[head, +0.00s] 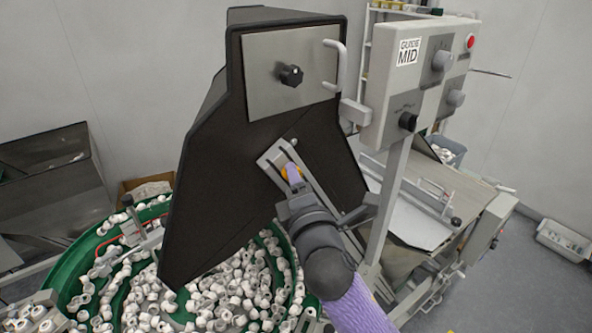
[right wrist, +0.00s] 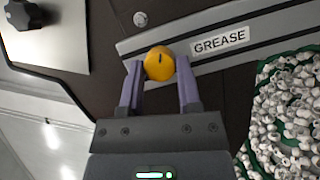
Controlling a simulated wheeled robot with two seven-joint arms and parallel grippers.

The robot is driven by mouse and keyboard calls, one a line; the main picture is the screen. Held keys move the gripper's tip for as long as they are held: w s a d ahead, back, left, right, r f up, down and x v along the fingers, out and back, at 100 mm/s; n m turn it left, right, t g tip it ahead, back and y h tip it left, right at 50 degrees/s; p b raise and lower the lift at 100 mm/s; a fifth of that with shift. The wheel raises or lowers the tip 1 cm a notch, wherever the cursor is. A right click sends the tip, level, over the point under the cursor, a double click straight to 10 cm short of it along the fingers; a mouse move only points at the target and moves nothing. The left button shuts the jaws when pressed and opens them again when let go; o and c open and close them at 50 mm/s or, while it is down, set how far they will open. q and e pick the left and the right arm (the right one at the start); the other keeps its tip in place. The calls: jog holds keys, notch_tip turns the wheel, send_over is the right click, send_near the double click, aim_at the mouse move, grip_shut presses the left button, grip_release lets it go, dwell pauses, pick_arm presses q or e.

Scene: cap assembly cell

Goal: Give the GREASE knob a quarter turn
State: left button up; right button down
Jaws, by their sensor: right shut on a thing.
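The GREASE knob (right wrist: 159,63) is a round yellow knob with a short dark mark on its face, in the right wrist view. It sits on a grey rail beside the white GREASE label (right wrist: 220,41). My right gripper (right wrist: 160,80) is shut on the knob, with one purple finger on each side of it. My left gripper is not in view.
A black knob (head: 291,75) is on a steel plate above the rail. A control box (head: 420,80) labelled GUIDE MID stands to the right, with a handle (head: 335,65) beside the dark hopper. A green bowl (head: 90,245) of white caps lies below left.

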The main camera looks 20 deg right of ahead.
jog(key=shift+r+m+p, duration=0.1)
jog(key=shift+m+p, duration=0.3)
jog(key=shift+m, duration=0.1)
jog(key=shift+g, duration=0.3)
jog(key=shift+c, duration=1.4)
grip_release()
jog(key=s+b, duration=0.2)
jog(key=s, duration=0.8)
jog(key=shift+a+f, duration=0.15)
jog(key=shift+f, duration=0.3)
